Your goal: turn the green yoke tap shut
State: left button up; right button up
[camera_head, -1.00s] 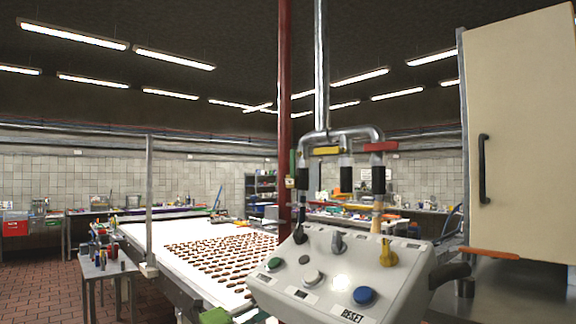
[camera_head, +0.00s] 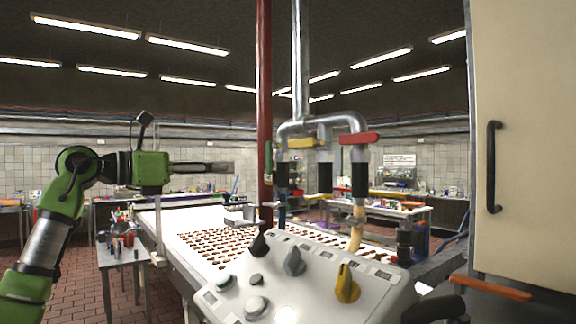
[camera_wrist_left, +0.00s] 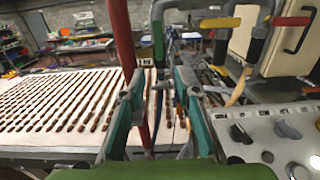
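The green yoke tap's handle (camera_head: 268,160) hangs upright at the left end of the grey pipe yoke (camera_head: 325,122), beside the red post. It also shows upright in the left wrist view (camera_wrist_left: 158,42), ahead of my fingers. My left gripper (camera_head: 226,167) is level, left of the handle and apart from it in the picture. In the wrist view its two fingers (camera_wrist_left: 160,82) are spread with no object held between them. The yellow tap handle (camera_head: 302,142) and the red tap handle (camera_head: 360,138) lie crosswise. My right gripper is not in view.
The red post (camera_head: 264,80) stands right by the green handle. A sloped control panel (camera_head: 290,300) with knobs is below the yoke. A conveyor (camera_head: 165,222) with rows of brown pieces runs behind. A cream cabinet door (camera_head: 530,150) stands at right.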

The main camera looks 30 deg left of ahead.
aim_at(268, 164)
pick_arm(q)
jog(key=p+x, duration=0.1)
jog(key=x, duration=0.1)
jog(key=p+x, duration=0.2)
jog(key=x, duration=0.1)
jog(key=r+p+x, duration=0.1)
jog(key=x, duration=0.2)
jog(key=shift+w+p, duration=0.1)
jog(key=shift+p, duration=0.25)
jog(key=p+x, duration=0.1)
jog(key=x, duration=0.1)
jog(key=shift+w+d+f, duration=0.1)
jog(key=shift+w, duration=0.55)
jog(key=shift+w+d+f, duration=0.1)
jog(key=shift+d, duration=0.05)
jog(key=shift+c, duration=1.2)
grip_shut()
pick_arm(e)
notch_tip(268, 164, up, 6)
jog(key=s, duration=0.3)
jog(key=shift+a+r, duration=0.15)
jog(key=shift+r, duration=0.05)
